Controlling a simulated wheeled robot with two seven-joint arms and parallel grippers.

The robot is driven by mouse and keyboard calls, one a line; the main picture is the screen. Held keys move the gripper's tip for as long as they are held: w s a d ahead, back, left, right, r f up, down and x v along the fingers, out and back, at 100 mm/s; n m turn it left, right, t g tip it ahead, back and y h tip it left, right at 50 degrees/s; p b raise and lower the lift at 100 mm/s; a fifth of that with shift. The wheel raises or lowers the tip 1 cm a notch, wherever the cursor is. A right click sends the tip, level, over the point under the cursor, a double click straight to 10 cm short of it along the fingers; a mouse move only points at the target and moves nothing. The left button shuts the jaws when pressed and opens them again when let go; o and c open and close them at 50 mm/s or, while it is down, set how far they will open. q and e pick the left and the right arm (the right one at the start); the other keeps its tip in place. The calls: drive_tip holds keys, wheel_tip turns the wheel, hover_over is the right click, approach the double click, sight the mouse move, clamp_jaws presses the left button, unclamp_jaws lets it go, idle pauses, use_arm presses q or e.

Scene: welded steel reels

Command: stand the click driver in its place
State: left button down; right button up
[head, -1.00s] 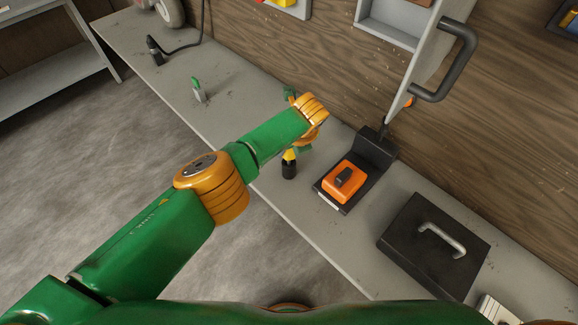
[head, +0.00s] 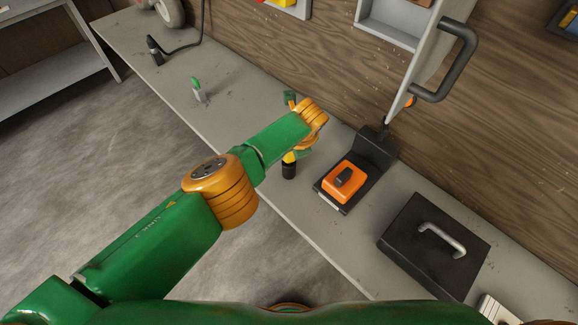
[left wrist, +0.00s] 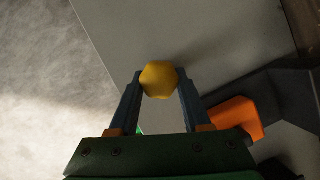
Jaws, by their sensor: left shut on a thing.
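The yellow-and-black thing, which I take for the click driver (head: 289,170), is upright at the near edge of the grey bench, partly covered by my left gripper (head: 297,155). In the left wrist view its yellow six-sided end (left wrist: 160,79) sits between the two fingers of the left gripper (left wrist: 160,84), which is shut on it. Whether its black lower end touches the bench or a holder I cannot tell. My right gripper is not in view.
An orange box (head: 343,182) on a black stand is just right of the driver. A black case (head: 434,246) with a grey handle lies further right. A small green-topped thing (head: 197,90) stands to the left. The grey bench (head: 235,118) is bare between.

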use_arm(q)
drive_tip(key=shift+f, duration=0.15)
unclamp_jaws()
idle(0.4)
